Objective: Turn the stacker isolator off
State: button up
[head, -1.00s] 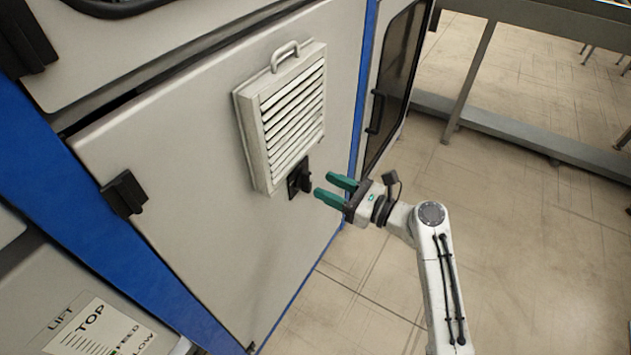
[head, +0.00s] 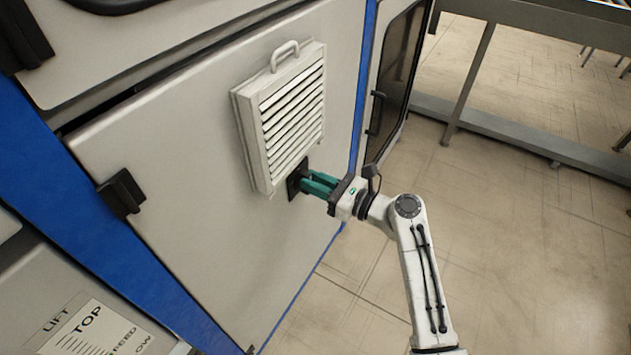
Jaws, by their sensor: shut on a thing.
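The stacker isolator is a small black rotary switch on a dark square plate (head: 292,187), low on the grey cabinet door, just under the louvred vent. My gripper (head: 308,182) has green fingers and reaches it from the right. The fingers are closed on the isolator's black knob, which they mostly cover. The knob's angle cannot be told from this view.
The white louvred vent (head: 262,140) with a handle on top sits right above the gripper. A black latch (head: 121,193) is at the door's left. A dark-windowed door (head: 392,85) stands beyond the blue post.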

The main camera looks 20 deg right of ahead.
grip_shut()
jog(key=shift+n, duration=0.3)
jog(key=shift+s+a+f+n+b, duration=0.25)
jog(key=shift+n+b, duration=0.8)
jog(key=shift+n, duration=1.8)
jog(key=shift+s+a+f+n+b, duration=0.1)
jog(key=shift+a+f+n+b, duration=0.2)
jog(key=shift+n+b, duration=1.7)
jog(key=shift+s+a+f+n+b, duration=0.15)
jog(key=shift+f+n, duration=0.2)
jog(key=shift+n, duration=3.4)
